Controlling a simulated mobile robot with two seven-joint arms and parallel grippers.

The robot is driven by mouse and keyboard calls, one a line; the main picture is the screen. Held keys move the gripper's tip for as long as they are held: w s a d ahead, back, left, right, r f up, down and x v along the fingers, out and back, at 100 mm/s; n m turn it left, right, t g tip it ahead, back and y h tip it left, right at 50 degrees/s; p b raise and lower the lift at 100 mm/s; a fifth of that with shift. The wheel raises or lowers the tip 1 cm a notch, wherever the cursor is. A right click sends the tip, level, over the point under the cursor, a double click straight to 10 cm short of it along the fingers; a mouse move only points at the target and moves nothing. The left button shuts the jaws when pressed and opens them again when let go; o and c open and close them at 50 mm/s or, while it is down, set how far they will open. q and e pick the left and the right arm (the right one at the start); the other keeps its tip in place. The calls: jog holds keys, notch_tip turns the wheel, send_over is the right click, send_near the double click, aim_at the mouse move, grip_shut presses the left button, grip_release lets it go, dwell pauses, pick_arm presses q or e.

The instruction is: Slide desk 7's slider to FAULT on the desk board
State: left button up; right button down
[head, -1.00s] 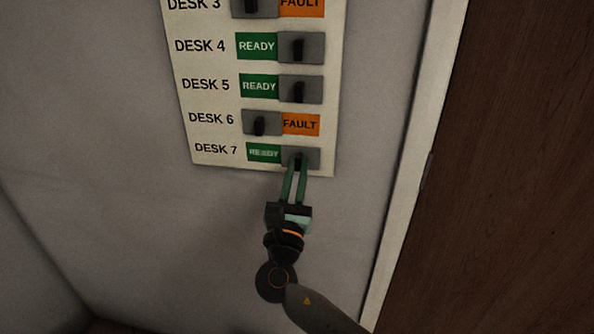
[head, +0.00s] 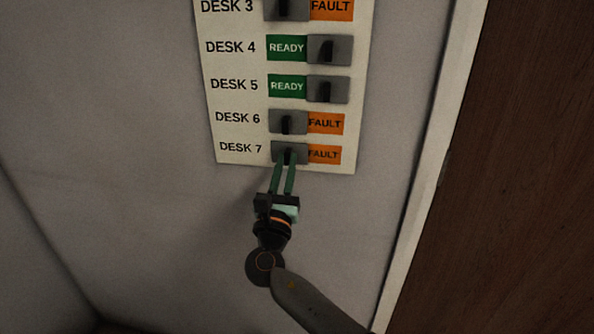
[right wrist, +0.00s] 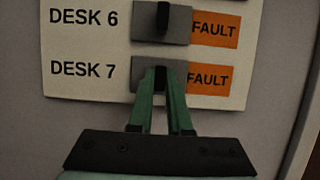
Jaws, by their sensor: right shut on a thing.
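The desk board (head: 237,122) is a pale panel on the wall with labelled rows. In the bottom row, desk 7's grey slider (head: 280,147) sits at the left of its slot, and the orange FAULT label (head: 324,155) shows to its right. In the right wrist view the slider (right wrist: 142,74) also covers the left side, with FAULT (right wrist: 208,80) uncovered. My right gripper (head: 285,160) has its green fingers closed on the slider's dark knob, reaching from below. The fingertips (right wrist: 160,72) hide part of the knob. My left gripper is not in view.
Desk 6's slider (head: 288,122) is just above, also showing FAULT. Desk 5's slider (head: 328,89) and desk 4's slider (head: 329,50) sit right, showing READY. A brown wooden surface (head: 510,180) stands at the right. The wall left of the board is bare.

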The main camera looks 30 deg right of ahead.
jog(key=shift+w+a, duration=0.15)
jog(key=shift+a, duration=0.15)
jog(key=c, duration=0.8)
grip_release()
jog(key=shift+w, duration=0.1)
jog(key=shift+c, duration=0.2)
pick_arm(q)
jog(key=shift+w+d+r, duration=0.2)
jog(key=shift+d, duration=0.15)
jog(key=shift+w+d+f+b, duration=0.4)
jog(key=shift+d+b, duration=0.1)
jog(key=shift+b, duration=0.3)
pick_arm(e)
jog(key=v, duration=1.2)
jog(key=shift+s+f, duration=0.2)
jog(key=shift+s, duration=0.05)
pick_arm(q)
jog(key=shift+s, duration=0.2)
pick_arm(e)
jog(key=shift+a, duration=0.15)
